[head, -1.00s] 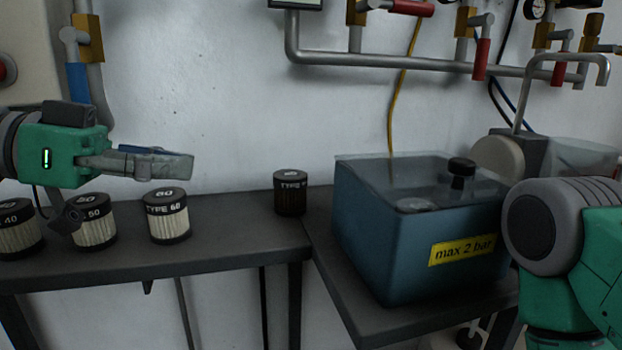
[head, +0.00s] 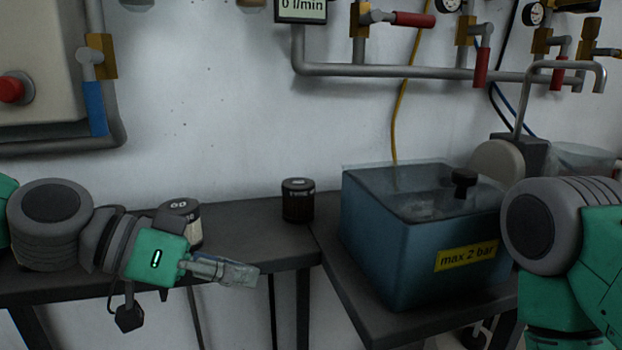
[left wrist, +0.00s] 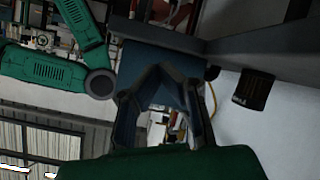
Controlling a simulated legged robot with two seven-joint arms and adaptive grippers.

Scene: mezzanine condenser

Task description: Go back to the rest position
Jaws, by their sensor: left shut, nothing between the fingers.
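My left gripper (head: 238,272) is shut and empty in the head view. It is in front of the bench edge at the lower left, pointing right. It also shows in the left wrist view (left wrist: 165,75), with its fingers meeting toward the top. My right arm (head: 570,230) comes in at the right edge of the head view, beside the blue tank. Its gripper is out of the picture.
A dark filter (head: 298,202) stands on the bench (head: 240,232). A pale filter (head: 192,222) is partly hidden behind my left arm. A blue tank (head: 400,240) labelled "max 2 bar" stands at right. Pipes (head: 430,71) and valves line the wall.

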